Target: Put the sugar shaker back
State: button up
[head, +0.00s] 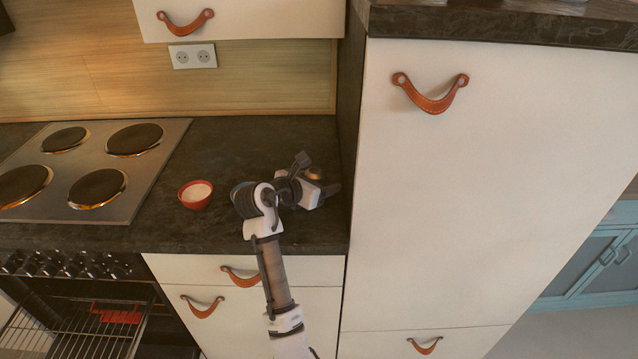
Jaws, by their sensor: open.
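My gripper (319,174) is over the right end of the dark countertop (240,150), close to the side of the tall white cabinet. Its dark fingers are apart. A small golden-brown round top (314,173) shows between them; it may be the lid of the sugar shaker, but the rest is hidden by the gripper. I cannot tell whether the fingers touch it. No other thing that looks like a sugar shaker is in view.
A hob (99,162) with round plates is farther left, above an oven with an open rack (75,335). A tall white cabinet (450,190) bounds the counter on the right. The counter behind the bowl is clear.

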jog(key=b+v, duration=0.1)
jog(key=v, duration=1.1)
jog(key=shift+f, duration=0.1)
